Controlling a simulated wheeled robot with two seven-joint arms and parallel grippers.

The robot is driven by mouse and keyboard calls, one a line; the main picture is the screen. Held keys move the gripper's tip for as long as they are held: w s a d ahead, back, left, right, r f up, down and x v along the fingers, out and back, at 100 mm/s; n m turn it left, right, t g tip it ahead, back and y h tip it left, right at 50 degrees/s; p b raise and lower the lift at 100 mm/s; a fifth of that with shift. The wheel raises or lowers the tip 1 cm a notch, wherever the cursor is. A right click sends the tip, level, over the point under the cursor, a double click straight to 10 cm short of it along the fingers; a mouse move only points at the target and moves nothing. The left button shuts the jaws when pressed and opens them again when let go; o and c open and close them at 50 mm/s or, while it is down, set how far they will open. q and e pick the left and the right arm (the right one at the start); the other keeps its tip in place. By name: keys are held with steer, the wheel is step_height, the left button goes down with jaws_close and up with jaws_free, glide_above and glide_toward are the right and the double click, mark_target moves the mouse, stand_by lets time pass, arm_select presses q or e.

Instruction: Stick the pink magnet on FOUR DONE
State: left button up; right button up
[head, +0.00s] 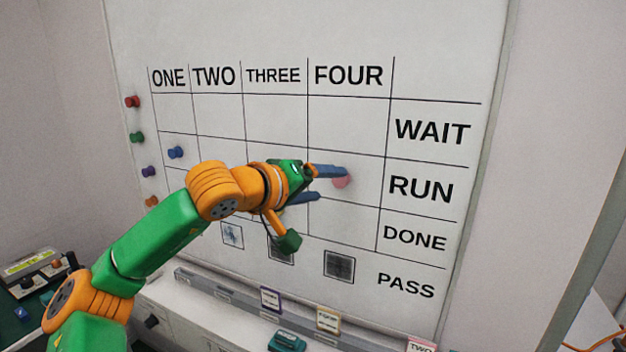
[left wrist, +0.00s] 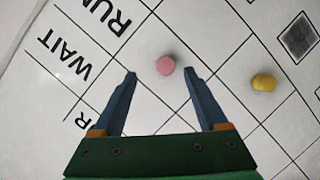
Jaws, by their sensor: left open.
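The pink magnet (head: 342,181) is on the whiteboard in the FOUR column, RUN row. The FOUR DONE cell (head: 350,226) just below it looks bare. My left gripper (head: 331,185) is open at the pink magnet, and its upper finger partly covers the magnet in the head view. In the left wrist view the pink magnet (left wrist: 166,65) lies just beyond the gap between the open fingertips (left wrist: 160,74), not gripped. My right gripper is not in view.
A yellow magnet (left wrist: 263,83) is on the board to the right in the left wrist view. A blue magnet (head: 175,152) is in column ONE. Red (head: 132,102), green, purple and orange magnets line the board's left edge. A dark square picture (head: 339,266) is below FOUR DONE.

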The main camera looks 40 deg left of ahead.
mark_target(337, 181)
arm_select(q)
steer(key=w+a+f+p, duration=0.1)
steer(key=w+p, duration=0.2)
steer(key=w, duration=0.3)
steer(key=shift+w+a+f+y, duration=0.2)
steer(key=shift+w+a+y, duration=0.15)
steer(key=shift+y, duration=0.05)
steer(key=shift+s, duration=0.1)
steer(key=shift+c, duration=1.1)
jaws_close()
steer(key=shift+s+d+f, duration=0.1)
steer(key=shift+s, duration=0.05)
steer(key=shift+s+d+b, duration=0.15)
steer(key=shift+s+b, duration=0.3)
steer(key=shift+s, duration=0.2)
steer(key=shift+s+d+b, duration=0.15)
steer(key=shift+s+b, duration=0.3)
steer(key=shift+s, duration=0.15)
